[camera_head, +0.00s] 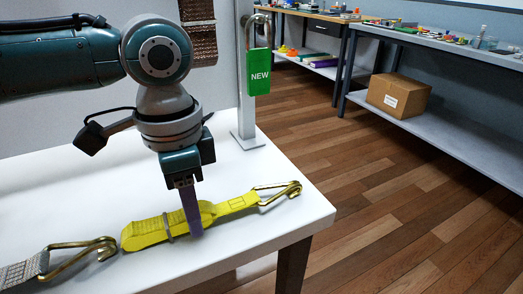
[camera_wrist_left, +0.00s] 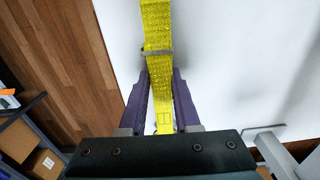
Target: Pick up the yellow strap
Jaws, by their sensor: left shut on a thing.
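The yellow strap (camera_head: 150,232) lies on the white table, folded into a bundle with a grey band around it. A metal hook (camera_head: 278,191) is at its right end. My left gripper (camera_head: 192,224) comes down from above onto the strap's middle, with purple fingers. In the left wrist view the strap (camera_wrist_left: 158,30) runs between the two fingers (camera_wrist_left: 161,92), which are shut on it. The strap still appears to lie on or very close to the table. My right gripper is not in view.
A grey strap (camera_head: 22,272) with a metal hook (camera_head: 82,252) lies at the table's left front. A metal post with a green NEW tag (camera_head: 259,72) stands at the back edge of the white table (camera_head: 300,222). A cardboard box (camera_head: 398,95) sits on a far shelf.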

